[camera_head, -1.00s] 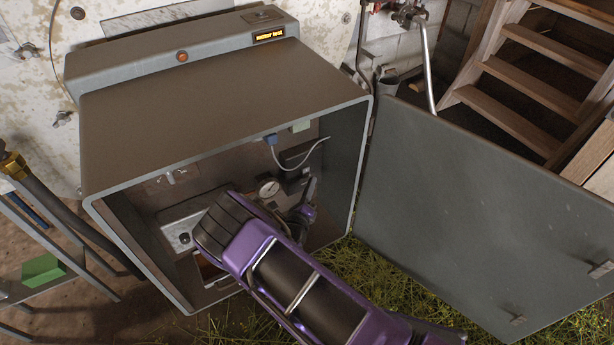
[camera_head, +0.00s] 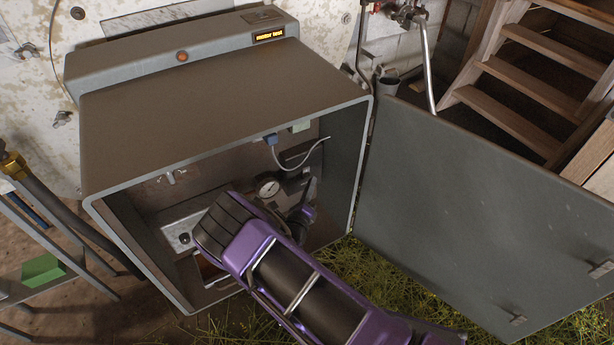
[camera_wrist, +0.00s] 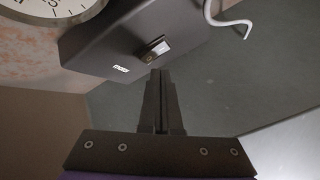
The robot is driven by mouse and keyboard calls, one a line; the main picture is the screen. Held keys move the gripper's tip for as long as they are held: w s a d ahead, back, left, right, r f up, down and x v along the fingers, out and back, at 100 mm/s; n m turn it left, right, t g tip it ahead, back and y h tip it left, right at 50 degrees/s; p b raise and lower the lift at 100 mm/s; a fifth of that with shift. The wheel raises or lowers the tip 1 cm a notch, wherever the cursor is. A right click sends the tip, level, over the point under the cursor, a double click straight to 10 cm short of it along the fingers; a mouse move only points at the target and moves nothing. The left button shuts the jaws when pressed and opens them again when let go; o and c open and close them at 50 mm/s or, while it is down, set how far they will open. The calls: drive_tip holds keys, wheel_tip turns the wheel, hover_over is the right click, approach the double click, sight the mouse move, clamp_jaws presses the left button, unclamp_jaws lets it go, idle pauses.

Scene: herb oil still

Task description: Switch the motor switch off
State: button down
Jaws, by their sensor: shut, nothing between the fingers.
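The motor switch (camera_wrist: 153,49) is a small rocker on a dark box (camera_wrist: 130,40) with a white label that seems to read "motor", in the wrist view. My gripper (camera_wrist: 158,75) is shut and empty. Its fingertips are just below the switch in that view, very close to it; I cannot tell whether they touch. In the head view my gripper (camera_head: 306,186) reaches into the open grey cabinet (camera_head: 225,110), at the dark box (camera_head: 292,184) beside the gauge. The switch itself is too small to make out there, and its on or off position is unclear.
A round gauge (camera_head: 268,187) sits left of the box. A grey cable (camera_head: 300,160) hangs above it. The cabinet door (camera_head: 480,220) stands open at the right. A display (camera_head: 269,35) on top reads "motor test", beside an orange lamp (camera_head: 182,57).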

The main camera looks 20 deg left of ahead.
drive_tip(key=shift+a, duration=0.1)
drive_tip(key=shift+w+a+b, duration=0.25)
drive_tip(key=shift+b, duration=0.1)
drive_tip(key=shift+w+a+b, duration=0.2)
drive_tip(key=shift+b, duration=0.1)
idle(0.5)
idle(0.3)
drive_tip(key=shift+s+d+p, duration=0.5)
drive_tip(key=shift+d, duration=0.05)
drive_tip(key=shift+s+d+r+p, duration=0.15)
drive_tip(key=shift+s+d+p, duration=0.65)
drive_tip(key=shift+d, duration=0.15)
drive_tip(key=shift+s+d+r+p, duration=0.15)
drive_tip(key=shift+s+d+p, duration=0.6)
drive_tip(key=shift+d, duration=0.2)
